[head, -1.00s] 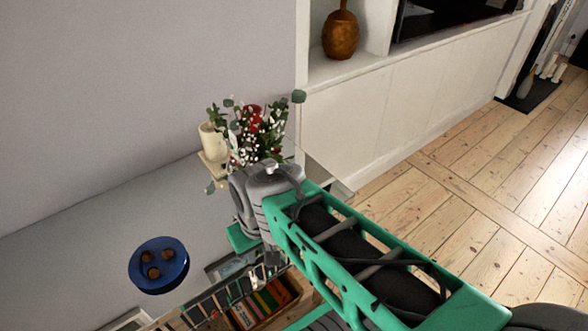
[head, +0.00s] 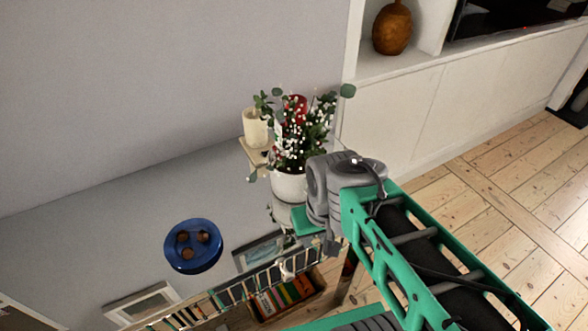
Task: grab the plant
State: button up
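The plant (head: 293,140) has green leaves, small white blossoms and a red part. It stands upright in a white pot (head: 288,187) at the far end of a grey surface, near the wall corner. My teal and grey arm reaches in from the lower right. Its grey joint is just right of the pot in the picture and may overlap the pot's right edge. I cannot make out my gripper's fingers.
A cream candle or cup (head: 255,127) stands just left of the plant. A blue bowl (head: 193,246) with several brown balls is at the left. A picture frame (head: 143,305) lies in front. A brown vase (head: 392,28) sits on a white ledge. Bare floorboards (head: 480,180) lie right.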

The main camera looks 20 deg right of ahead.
aim_at(287, 159)
jog(key=u, duration=1.8)
jog(key=k, duration=0.5)
jog(key=u, duration=0.3)
